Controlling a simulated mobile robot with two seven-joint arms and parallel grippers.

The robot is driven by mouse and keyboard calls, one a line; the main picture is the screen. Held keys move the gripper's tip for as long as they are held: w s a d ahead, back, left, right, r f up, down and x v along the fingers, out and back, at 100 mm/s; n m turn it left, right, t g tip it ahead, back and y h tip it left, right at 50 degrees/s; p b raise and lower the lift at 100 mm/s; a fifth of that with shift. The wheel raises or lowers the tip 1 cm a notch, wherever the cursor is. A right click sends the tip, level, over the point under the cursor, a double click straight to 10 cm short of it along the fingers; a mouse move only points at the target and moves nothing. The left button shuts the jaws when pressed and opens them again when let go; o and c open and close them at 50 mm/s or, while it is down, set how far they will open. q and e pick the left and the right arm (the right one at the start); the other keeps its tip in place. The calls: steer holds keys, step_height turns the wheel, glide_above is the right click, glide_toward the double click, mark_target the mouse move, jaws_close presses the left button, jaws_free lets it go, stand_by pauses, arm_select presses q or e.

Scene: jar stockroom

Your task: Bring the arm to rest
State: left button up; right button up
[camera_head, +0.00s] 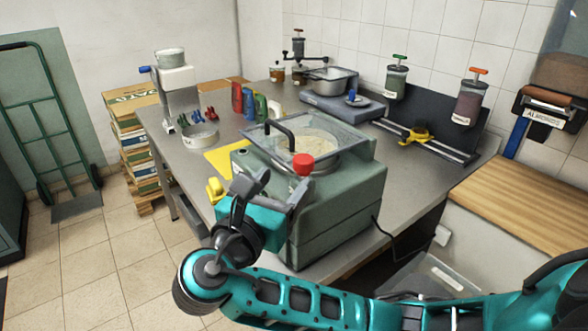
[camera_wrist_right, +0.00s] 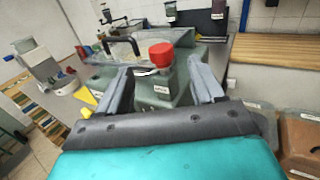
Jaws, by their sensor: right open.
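My right arm comes in from the right in the head view, and its teal gripper (camera_head: 283,187) is in front of the grey-green machine (camera_head: 340,205). The right gripper (camera_wrist_right: 163,75) also shows in the wrist view, with its two grey fingers spread apart and nothing held between them. A red knob (camera_head: 303,164) on the machine's front appears beyond the fingers; in the wrist view the red knob (camera_wrist_right: 160,54) shows in the gap. I cannot tell whether a finger touches the machine. My left gripper is not in view.
The steel table (camera_head: 225,131) carries a yellow sheet (camera_head: 224,158), a scale (camera_head: 330,106) and several coloured tools. A wooden counter (camera_head: 525,205) is at the right. Stacked boxes (camera_head: 133,140) and a green hand truck (camera_head: 45,125) stand left. Tiled floor (camera_head: 105,255) is clear at lower left.

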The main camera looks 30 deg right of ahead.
steer(key=shift+v, duration=0.8)
steer(key=s+d+f+m+g+y, duration=0.1)
steer(key=s+f+m+g+y, duration=0.15)
steer(key=f+m+y, duration=0.4)
steer(key=s+f+m+g+y, duration=0.1)
steer(key=s+f+m+y, duration=0.2)
steer(key=f, duration=0.7)
steer(key=s+a+f+m+g+y, duration=0.1)
steer(key=s+f+m+g+y, duration=0.35)
steer(key=s+m, duration=0.85)
steer(key=w+a+f+t+y, duration=0.3)
steer(key=w+f+t, duration=0.4)
steer(key=f, duration=0.3)
steer(key=shift+w+t, duration=0.2)
steer(key=shift+t, duration=0.7)
